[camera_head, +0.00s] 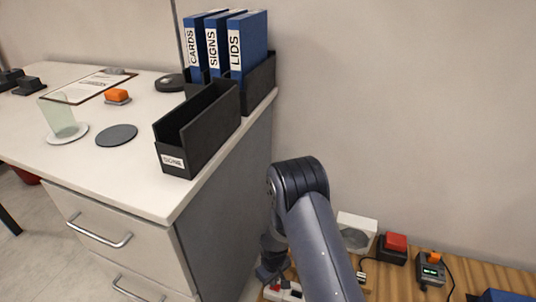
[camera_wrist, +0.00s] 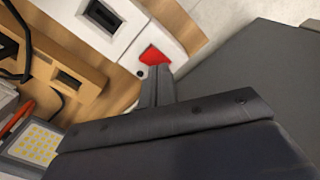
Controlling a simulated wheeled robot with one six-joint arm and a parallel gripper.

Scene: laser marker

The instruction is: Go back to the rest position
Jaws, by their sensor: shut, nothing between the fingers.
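My gripper (camera_head: 272,270) hangs low in the head view, at the end of my dark arm, just right of the grey cabinet's side and above the left end of the wooden bench. In the wrist view my gripper's fingers (camera_wrist: 158,88) are together with nothing between them. Their tips show close to a red square (camera_wrist: 153,56) on a white device; I cannot tell whether they touch it. The same white device (camera_head: 284,292) shows at the bottom edge of the head view, partly hidden by my arm.
The cabinet (camera_head: 223,215) stands close left of my arm, with black holders (camera_head: 198,135) and blue binders (camera_head: 248,45) on top. On the wooden bench (camera_head: 458,270) are a fan-like white box (camera_head: 356,232), a red-topped box (camera_head: 394,247) and a small meter (camera_head: 431,268). The wall's front is clear above.

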